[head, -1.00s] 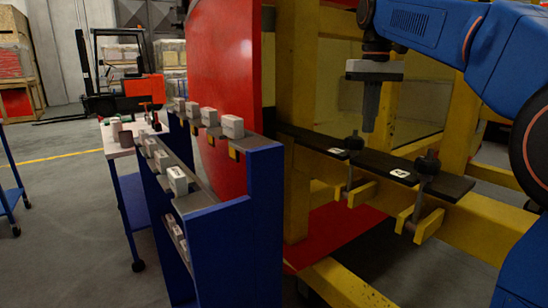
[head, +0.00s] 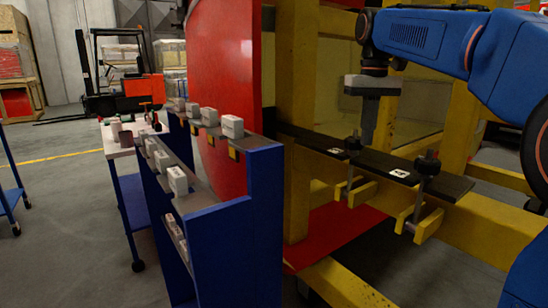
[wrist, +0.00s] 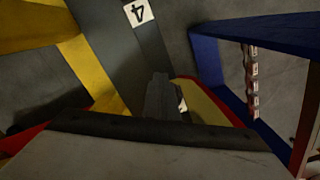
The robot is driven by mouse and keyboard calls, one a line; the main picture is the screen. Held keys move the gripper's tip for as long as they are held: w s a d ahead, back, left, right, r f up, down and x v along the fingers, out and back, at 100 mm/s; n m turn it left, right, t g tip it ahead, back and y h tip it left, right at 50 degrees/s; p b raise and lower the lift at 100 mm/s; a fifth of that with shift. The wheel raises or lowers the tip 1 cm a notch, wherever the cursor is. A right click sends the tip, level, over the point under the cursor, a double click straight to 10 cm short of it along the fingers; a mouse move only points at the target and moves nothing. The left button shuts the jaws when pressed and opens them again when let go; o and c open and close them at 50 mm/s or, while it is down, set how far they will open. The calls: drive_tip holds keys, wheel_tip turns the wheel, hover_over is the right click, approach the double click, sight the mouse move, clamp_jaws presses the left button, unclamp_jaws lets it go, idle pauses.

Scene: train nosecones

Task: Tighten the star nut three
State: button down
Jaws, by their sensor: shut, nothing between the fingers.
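A black plate (head: 450,183) lies along the yellow beam and carries two dark star nuts on clamp bolts. The farther star nut (head: 353,142) stands beside a small white label (head: 337,151) whose number is too small to read here. The nearer star nut (head: 427,162) stands beside another label (head: 399,173). My gripper (head: 367,142) points down, shut and empty, close to the farther nut; contact cannot be told. In the wrist view, its shut fingers (wrist: 160,80) point at the dark plate, near a label reading 4 (wrist: 138,12). No nut is clearly visible there.
Yellow posts and beams (head: 300,100) frame the plate closely. A blue rack (head: 262,220) with several pale blocks stands left, before a red panel (head: 218,90). A forklift (head: 120,75) is far behind.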

sight(355, 133)
drive_tip(key=shift+s+a, duration=0.2)
drive_tip(key=shift+a, duration=0.55)
drive_tip(key=shift+w+a, duration=0.1)
drive_tip(key=shift+a, duration=0.8)
idle(0.5)
drive_tip(key=shift+s+a, duration=0.1)
drive_tip(key=shift+s, duration=0.3)
drive_tip(key=shift+r, duration=3)
drive_tip(key=shift+w+d+f, duration=0.15)
drive_tip(key=shift+d+f, duration=0.45)
drive_tip(key=shift+f, duration=0.4)
drive_tip(key=shift+w+d+f, duration=0.2)
drive_tip(key=shift+d+f, duration=0.4)
drive_tip(key=shift+f, duration=0.45)
drive_tip(key=shift+w+d+f, duration=0.15)
drive_tip(key=shift+d+f, duration=0.45)
drive_tip(key=shift+f, duration=0.4)
